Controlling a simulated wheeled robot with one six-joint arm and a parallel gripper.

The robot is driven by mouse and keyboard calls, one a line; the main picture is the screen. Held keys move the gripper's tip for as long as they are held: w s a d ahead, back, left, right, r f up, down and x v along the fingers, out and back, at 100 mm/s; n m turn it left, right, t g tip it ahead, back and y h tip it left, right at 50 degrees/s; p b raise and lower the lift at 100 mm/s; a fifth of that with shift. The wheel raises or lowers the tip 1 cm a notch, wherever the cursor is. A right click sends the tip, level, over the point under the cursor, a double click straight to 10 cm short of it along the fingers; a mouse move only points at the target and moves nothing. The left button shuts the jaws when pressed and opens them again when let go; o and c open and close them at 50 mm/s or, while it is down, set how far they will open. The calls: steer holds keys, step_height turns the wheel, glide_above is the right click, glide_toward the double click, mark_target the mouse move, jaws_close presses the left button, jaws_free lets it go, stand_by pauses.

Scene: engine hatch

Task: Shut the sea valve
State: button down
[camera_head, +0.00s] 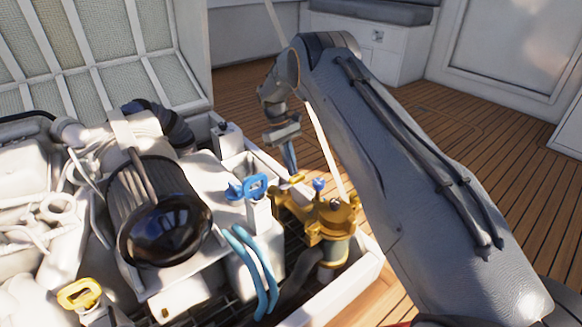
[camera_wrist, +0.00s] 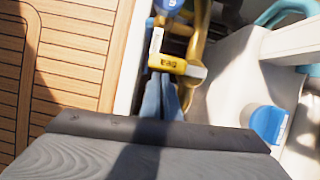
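The sea valve is part of a brass-coloured assembly (camera_head: 325,218) at the right side of the engine bay. In the wrist view its yellow lever (camera_wrist: 178,66), with dark lettering that seems to read "SEA", lies across just beyond my fingertips. A small yellow piece, probably the same lever, shows below my gripper in the head view (camera_head: 297,178). My gripper (camera_head: 290,160) points down above the assembly. Its blue-grey fingers (camera_wrist: 165,88) look close together, with nothing seen between them. Whether the fingertips touch the lever cannot be told.
A blue handle (camera_head: 247,187) stands left of the brass assembly, with blue hoses (camera_head: 250,265) below it. Another yellow handle (camera_head: 79,293) is at lower left. The engine's black-ended cylinder (camera_head: 165,232) and the white hatch rim (camera_head: 350,290) border the space. Wooden deck (camera_head: 420,110) is open beyond.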

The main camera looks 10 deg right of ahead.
steer(key=shift+d, duration=0.15)
steer(key=w+a+r+b, duration=0.2)
steer(key=w+a+r, duration=0.2)
steer(key=r, duration=0.5)
steer(key=shift+w+r+b, duration=0.15)
steer(key=shift+w+b, duration=0.25)
steer(key=shift+w, duration=1)
